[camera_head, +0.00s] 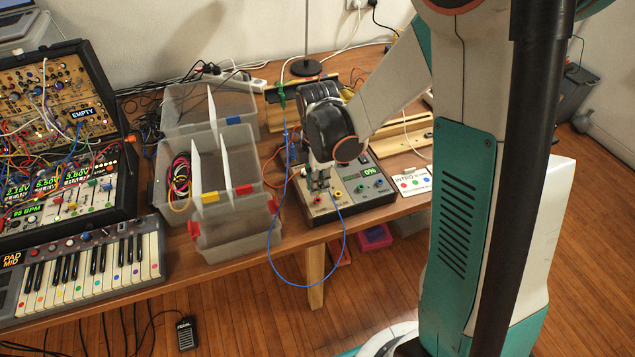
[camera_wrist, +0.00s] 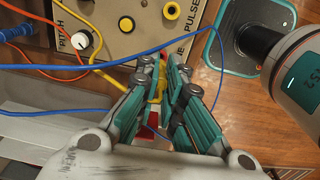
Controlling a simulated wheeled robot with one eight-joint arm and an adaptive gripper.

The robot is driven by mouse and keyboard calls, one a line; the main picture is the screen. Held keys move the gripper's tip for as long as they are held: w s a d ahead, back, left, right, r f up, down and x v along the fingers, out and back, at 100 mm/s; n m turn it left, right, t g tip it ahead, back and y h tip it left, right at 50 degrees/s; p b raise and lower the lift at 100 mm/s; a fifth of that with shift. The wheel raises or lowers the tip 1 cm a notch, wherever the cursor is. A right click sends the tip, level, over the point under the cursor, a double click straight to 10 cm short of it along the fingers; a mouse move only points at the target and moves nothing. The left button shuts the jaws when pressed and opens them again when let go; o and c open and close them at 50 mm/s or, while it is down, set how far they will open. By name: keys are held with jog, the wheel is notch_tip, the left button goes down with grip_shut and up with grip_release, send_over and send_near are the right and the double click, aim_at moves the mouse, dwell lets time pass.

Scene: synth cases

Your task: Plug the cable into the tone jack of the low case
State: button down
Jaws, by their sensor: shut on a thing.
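The low case (camera_head: 378,190) stands on the bench below my gripper, with a green 0% display and coloured jacks. My gripper (camera_head: 319,186) points down over its left part. In the wrist view, my gripper (camera_wrist: 165,95) is shut on the cable's plug, mostly hidden between the fingers. The blue cable (camera_head: 343,240) hangs from the gripper in a loop past the bench edge and rises at the left. The wrist view shows the case panel (camera_wrist: 110,45) with a yellow-ringed jack and a white knob. The tone jack cannot be picked out, and I cannot tell whether the plug touches a jack.
Clear bins (camera_head: 225,235) stand left of the low case. A keyboard (camera_head: 85,270) and a patched modular case (camera_head: 65,170) are further left. A white card (camera_head: 415,181) lies to the right. In the wrist view, orange, yellow and blue cables (camera_wrist: 95,112) cross near the fingers.

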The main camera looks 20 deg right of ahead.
jog(key=shift+f+b, duration=1.05)
jog(key=shift+f, duration=0.25)
jog(key=c, duration=1.6)
grip_release()
jog(key=shift+r, duration=0.1)
jog(key=shift+c, duration=0.2)
jog(key=shift+r, duration=0.1)
notch_tip(320, 180, up, 12)
jog(key=shift+f, duration=0.1)
